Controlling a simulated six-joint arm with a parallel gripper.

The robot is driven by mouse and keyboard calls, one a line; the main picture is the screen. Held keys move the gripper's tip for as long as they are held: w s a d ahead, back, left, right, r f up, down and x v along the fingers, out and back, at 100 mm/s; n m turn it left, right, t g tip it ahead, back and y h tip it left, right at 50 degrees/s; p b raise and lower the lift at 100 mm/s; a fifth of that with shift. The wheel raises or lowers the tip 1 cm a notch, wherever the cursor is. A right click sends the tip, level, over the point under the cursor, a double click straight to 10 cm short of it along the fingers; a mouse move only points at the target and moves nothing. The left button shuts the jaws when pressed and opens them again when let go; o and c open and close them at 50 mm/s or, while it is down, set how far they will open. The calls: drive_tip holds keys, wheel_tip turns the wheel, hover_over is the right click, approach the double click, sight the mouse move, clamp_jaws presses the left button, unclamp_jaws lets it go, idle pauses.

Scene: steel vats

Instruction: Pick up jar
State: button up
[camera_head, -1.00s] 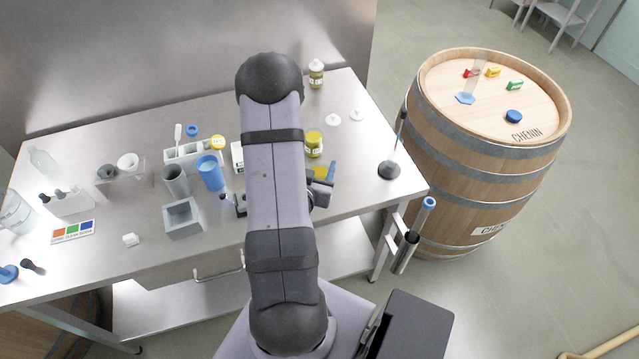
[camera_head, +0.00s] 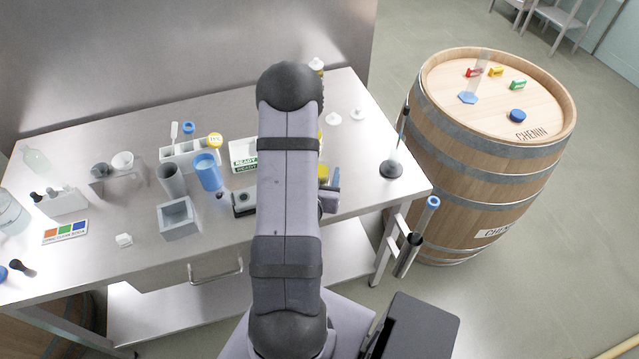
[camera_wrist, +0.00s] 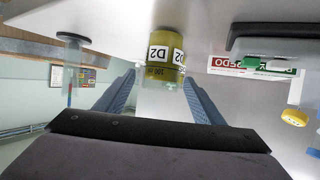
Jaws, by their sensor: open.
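In the wrist view a yellowish jar (camera_wrist: 163,55) with white "D2" labels stands on the steel table, which appears at the top of this picture. My gripper (camera_wrist: 160,80) is open, with one blue finger low on each side of the jar. The jar lies ahead between the fingers, and no contact shows. In the head view my arm hides most of the gripper; a blue finger (camera_head: 335,178) shows beside a yellow patch (camera_head: 323,173). I cannot tell whether that patch is the same jar. Another jar with a white lid (camera_head: 316,65) is at the table's back edge, partly hidden.
A green-and-white READY box (camera_head: 243,154), a blue cup (camera_head: 208,172), a grey cylinder (camera_head: 172,180) and a grey square container (camera_head: 177,218) stand left of my arm. A dark-based stand (camera_head: 391,169) is at the right edge. A barrel (camera_head: 490,160) stands beyond.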

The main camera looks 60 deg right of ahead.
drive_tip(key=shift+d, duration=0.15)
drive_tip(key=shift+w+d+f+b, duration=0.25)
drive_tip(key=shift+d+f+b, duration=0.35)
drive_tip(key=shift+b, duration=0.5)
drive_tip(key=shift+w+d+r+p, duration=0.1)
drive_tip(key=shift+d+r+p, duration=0.2)
drive_tip(key=shift+p, duration=0.45)
drive_tip(key=shift+p+x, duration=0.5)
drive_tip(key=shift+x, duration=1.05)
drive_tip(key=shift+f, duration=0.15)
drive_tip(key=c, duration=1.3)
